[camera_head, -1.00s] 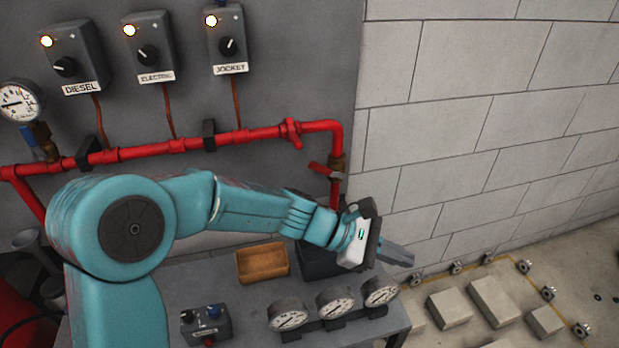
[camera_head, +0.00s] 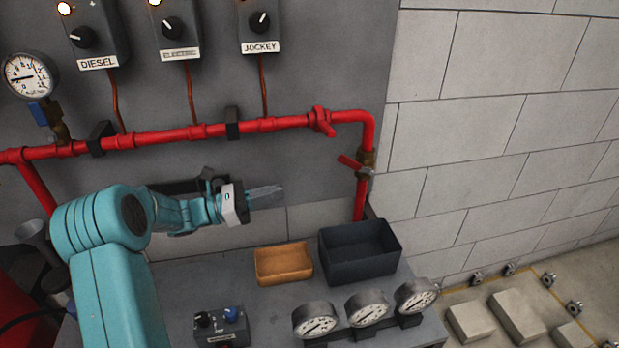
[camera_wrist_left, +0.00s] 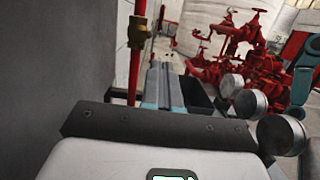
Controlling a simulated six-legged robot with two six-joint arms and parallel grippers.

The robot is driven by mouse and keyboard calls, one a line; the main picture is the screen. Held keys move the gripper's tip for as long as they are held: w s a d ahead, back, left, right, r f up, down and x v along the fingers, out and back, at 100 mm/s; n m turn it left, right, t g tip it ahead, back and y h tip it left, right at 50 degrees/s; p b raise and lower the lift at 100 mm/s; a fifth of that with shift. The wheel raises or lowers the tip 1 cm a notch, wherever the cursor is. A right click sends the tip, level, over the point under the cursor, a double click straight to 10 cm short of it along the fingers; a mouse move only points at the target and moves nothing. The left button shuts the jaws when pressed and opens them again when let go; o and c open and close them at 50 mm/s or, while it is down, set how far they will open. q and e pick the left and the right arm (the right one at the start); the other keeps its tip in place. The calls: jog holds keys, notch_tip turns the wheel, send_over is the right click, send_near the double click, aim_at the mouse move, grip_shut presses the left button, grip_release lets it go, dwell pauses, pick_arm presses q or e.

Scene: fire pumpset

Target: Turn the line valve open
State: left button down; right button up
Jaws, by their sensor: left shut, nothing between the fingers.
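The line valve (camera_head: 364,160) is a brass body with a red lever on the vertical end of the red pipe, near the wall corner. Its lever slants up to the left, across the pipe. The brass body also shows in the left wrist view (camera_wrist_left: 138,32), left of the fingers. My left gripper (camera_head: 280,190) is shut and empty. It points right, left of the valve and a little lower in the head view, apart from it. My right gripper is not in view.
A red pipe (camera_head: 180,135) runs along the grey panel, with a red-handled fitting (camera_head: 322,120) near its right end. Below are a dark bin (camera_head: 335,258), an orange tray (camera_head: 268,275), several gauges (camera_head: 368,306) and a switch box (camera_head: 222,328) on the grey table.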

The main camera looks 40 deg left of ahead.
pick_arm(q)
jog(key=p, duration=0.1)
send_near(356, 166)
jog(key=f, duration=0.1)
jog(key=w+r, duration=0.1)
jog(key=w+d+r, duration=0.1)
jog(key=r, duration=0.1)
jog(key=shift+w+d+p, duration=0.1)
jog(key=shift+d+p, duration=0.1)
jog(key=shift+p, duration=0.15)
jog(key=r+p, duration=0.1)
jog(key=p, duration=0.1)
jog(key=w+d+r+g+y+p, duration=0.1)
jog(key=p, duration=0.1)
jog(key=r+g+p, duration=0.1)
jog(key=r+p, duration=0.1)
jog(key=p, duration=0.1)
jog(key=shift+w+d+y, duration=0.2)
jog(key=shift+w+y, duration=0.05)
jog(key=shift+y, duration=0.15)
jog(key=shift+f, duration=0.15)
